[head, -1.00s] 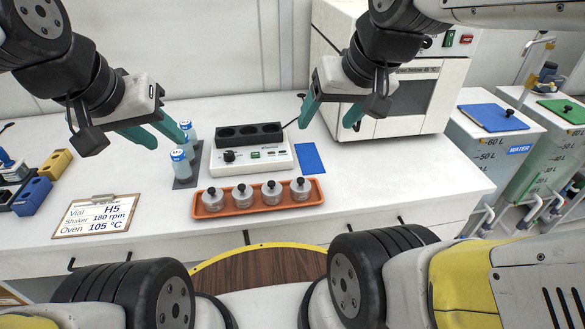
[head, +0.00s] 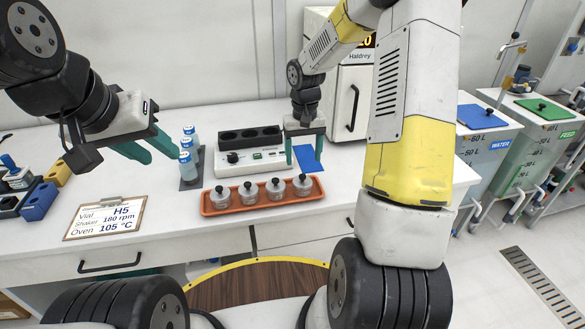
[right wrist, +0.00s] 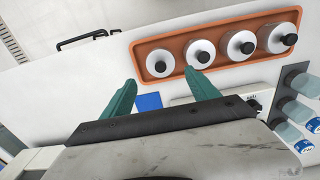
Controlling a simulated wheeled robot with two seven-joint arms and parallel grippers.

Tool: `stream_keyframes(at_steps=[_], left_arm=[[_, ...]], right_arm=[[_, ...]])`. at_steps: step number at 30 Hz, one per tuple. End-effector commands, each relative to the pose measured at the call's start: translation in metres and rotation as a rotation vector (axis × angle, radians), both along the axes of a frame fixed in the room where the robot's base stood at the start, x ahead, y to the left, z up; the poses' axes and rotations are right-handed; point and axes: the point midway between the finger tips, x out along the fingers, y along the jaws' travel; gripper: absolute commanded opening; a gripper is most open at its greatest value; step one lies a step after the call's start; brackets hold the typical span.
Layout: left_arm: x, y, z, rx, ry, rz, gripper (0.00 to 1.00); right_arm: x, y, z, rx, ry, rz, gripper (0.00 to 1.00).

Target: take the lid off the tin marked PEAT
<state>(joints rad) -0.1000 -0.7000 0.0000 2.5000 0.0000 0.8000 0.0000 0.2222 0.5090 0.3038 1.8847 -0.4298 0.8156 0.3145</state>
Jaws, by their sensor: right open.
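I see no tin on which PEAT can be read. An orange tray (head: 207,209) on the bench holds several small silvery pots with black-knobbed lids, among them the right-end pot (head: 303,187). The tray also shows in the right wrist view (right wrist: 144,47), with its pots lidded and no lettering visible. My right gripper (head: 304,158) is open and empty, above the bench just behind the tray's right end. In the right wrist view its fingers (right wrist: 160,80) point toward the tray. My left gripper (head: 160,157) is open and empty, left of the blue-capped bottles (head: 187,156).
A white device (head: 226,164) and black block (head: 248,140) stand behind the tray, beside a blue mat (head: 309,160). A clipboard (head: 105,218) lies left. An oven (head: 350,100) stands behind.

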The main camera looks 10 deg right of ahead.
Motion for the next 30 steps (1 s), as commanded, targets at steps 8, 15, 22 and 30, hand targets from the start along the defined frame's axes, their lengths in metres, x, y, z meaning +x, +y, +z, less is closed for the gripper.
stream_keyframes(at_steps=[8, 15, 22, 30], left_arm=[[0.000, 0.000, 0.000, 0.000, 0.000, 0.000, 0.36], [0.000, 0.000, 0.000, 0.000, 0.000, 0.000, 0.36], [0.000, 0.000, 0.000, 0.000, 0.000, 0.000, 0.36], [0.000, 0.000, 0.000, 0.000, 0.000, 0.000, 0.36]], right_arm=[[0.002, 0.000, -0.029, 0.002, 0.010, 0.000, 0.69], [0.002, 0.001, -0.063, 0.003, 0.011, 0.001, 0.69], [0.002, 0.000, -0.084, 0.002, 0.008, 0.000, 0.69], [0.003, 0.000, -0.084, 0.002, 0.007, -0.001, 0.57]])
